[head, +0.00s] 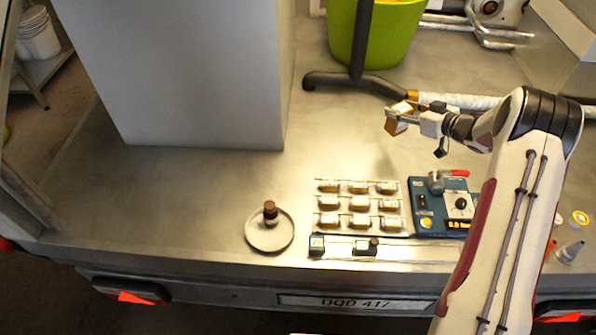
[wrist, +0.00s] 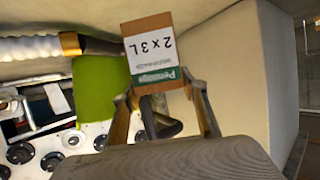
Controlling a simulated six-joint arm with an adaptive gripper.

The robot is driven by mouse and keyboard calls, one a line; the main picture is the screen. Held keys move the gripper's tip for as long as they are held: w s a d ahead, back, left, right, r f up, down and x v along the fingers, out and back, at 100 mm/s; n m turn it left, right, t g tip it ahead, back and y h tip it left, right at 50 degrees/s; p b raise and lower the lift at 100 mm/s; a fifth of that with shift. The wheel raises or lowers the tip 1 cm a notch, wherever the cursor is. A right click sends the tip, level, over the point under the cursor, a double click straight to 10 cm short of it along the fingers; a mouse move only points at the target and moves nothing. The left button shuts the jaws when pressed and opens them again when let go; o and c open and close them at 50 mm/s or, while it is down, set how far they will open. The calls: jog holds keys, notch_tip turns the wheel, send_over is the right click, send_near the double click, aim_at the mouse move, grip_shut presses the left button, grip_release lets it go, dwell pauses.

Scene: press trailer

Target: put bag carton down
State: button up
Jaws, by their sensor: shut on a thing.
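The bag carton (wrist: 152,52) is a small brown box with a white and green label reading "2 x 3 L", upside down in the wrist view. My gripper (wrist: 165,98) is shut on its near end. In the head view the carton (head: 399,112) is at the tip of my gripper (head: 415,108), at the upper right. It appears held above the metal surface (head: 340,160), behind the blue panel. The carton's gripped end is partly hidden by the fingers.
A round dish (head: 254,238) holds a brown-topped object. A green bucket (head: 390,35), stand and hose are behind. A large grey box (head: 185,80) stands left.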

jog(key=s+a+n+g+y, duration=0.1)
jog(key=s+a+n+g, duration=0.1)
jog(key=a, duration=0.8)
jog(key=s+a+n+g+y, duration=0.2)
jog(key=s+a, duration=0.2)
jog(key=a, duration=0.6)
jog(key=s+a+n+g+y, duration=0.1)
jog(key=s+a, duration=0.3)
jog(key=a, duration=0.6)
jog(key=shift+a+f+n+g+y, duration=0.15)
jog(key=shift+f+n+g+y, duration=0.2)
jog(key=shift+n, duration=0.35)
notch_tip(320, 180, down, 6)
jog(key=shift+f, duration=0.2)
jog(key=shift+f, duration=1.75)
jog(key=shift+f, duration=0.15)
jog(key=o, duration=1.2)
